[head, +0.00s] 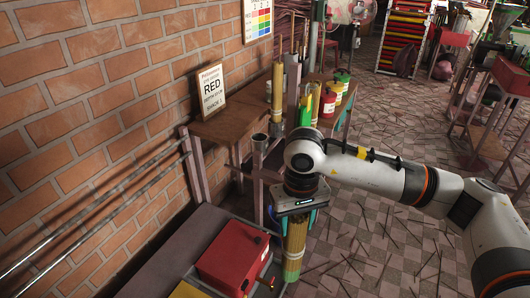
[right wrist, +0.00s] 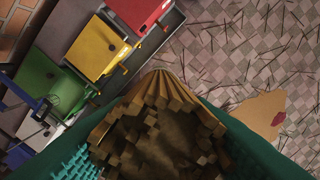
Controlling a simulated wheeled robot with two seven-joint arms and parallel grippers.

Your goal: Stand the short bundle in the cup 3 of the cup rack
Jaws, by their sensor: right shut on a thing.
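My right gripper (head: 295,212) points down at the lower middle of the head view, shut on a tan bundle of sticks (head: 296,245) that hangs upright below it. In the right wrist view the bundle's uneven stick ends (right wrist: 160,125) fill the space between the teal finger pads. I cannot read which cup is number 3. The held bundle is apart from the rack, in front and to the right of that cup. My left gripper is not in view.
A wooden table (head: 222,128) by the brick wall holds a RED sign (head: 212,91), a standing tan bundle (head: 277,92) and several coloured containers. A red bin (head: 232,256) stands lower left; a yellow bin (right wrist: 97,48) and green bin (right wrist: 48,85) show beside it. Sticks litter the floor.

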